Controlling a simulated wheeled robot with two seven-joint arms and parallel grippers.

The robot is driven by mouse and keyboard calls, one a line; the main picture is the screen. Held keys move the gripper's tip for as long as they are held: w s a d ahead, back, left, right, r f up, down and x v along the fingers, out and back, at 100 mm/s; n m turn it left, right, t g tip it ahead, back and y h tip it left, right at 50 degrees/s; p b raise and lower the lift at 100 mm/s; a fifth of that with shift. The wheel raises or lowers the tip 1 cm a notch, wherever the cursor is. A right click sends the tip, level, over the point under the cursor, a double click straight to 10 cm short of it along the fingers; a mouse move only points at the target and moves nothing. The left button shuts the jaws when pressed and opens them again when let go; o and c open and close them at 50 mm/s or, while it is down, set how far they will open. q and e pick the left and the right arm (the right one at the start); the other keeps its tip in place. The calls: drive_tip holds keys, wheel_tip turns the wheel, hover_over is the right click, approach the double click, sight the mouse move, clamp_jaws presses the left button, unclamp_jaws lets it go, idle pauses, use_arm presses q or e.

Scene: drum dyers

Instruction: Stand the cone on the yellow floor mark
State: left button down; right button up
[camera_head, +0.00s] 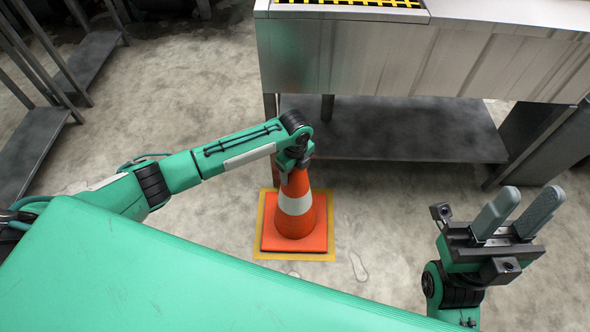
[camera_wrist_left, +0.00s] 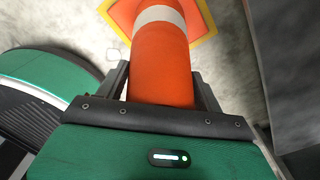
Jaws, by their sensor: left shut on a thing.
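The orange cone (camera_head: 294,212) with a white band stands upright in the head view, its square orange base inside the yellow floor mark (camera_head: 262,254). The mark's border shows around the base, and the base looks roughly centred in it. My left gripper (camera_head: 293,166) is shut on the top of the cone from above; its fingertips are mostly hidden by the wrist. In the left wrist view the cone (camera_wrist_left: 160,62) lies between the two dark fingers (camera_wrist_left: 160,85). My right gripper (camera_head: 516,214) is open and empty at the right, with its fingers pointing up and apart.
A metal table (camera_head: 400,60) with a low dark shelf (camera_head: 395,130) stands just behind the cone. A dark metal rack (camera_head: 45,130) stands at the left. The concrete floor (camera_head: 365,235) around the mark is bare.

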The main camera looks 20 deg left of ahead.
use_arm(q)
drive_tip(key=shift+c, duration=1.1)
unclamp_jaws()
